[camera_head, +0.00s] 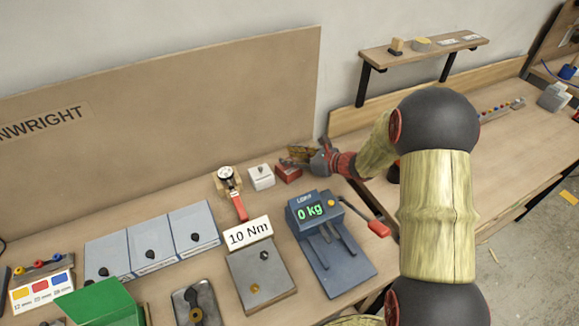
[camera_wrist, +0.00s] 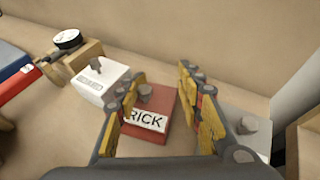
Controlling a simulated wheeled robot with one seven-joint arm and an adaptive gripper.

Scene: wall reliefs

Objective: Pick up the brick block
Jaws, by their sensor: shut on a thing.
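The brick block is a small red block (camera_wrist: 160,103) with a grey knob on top and a white label reading "RICK", its first letter hidden by a finger. In the head view the red block (camera_head: 288,173) is at the back of the bench, near the back board. My gripper (camera_wrist: 158,84) has one yellow-padded finger on each side of the block and is shut on it. In the head view my gripper (camera_head: 301,154) reaches in from the right, just above and behind the block. I cannot tell whether the block is clear of the bench.
A white block with a knob (camera_head: 262,177) stands close on the left. Another pale block (camera_wrist: 247,130) is close on the right. A dial device with a red handle (camera_head: 228,178) stands further left. The blue scale reading "0 kg" (camera_head: 335,265) is in front.

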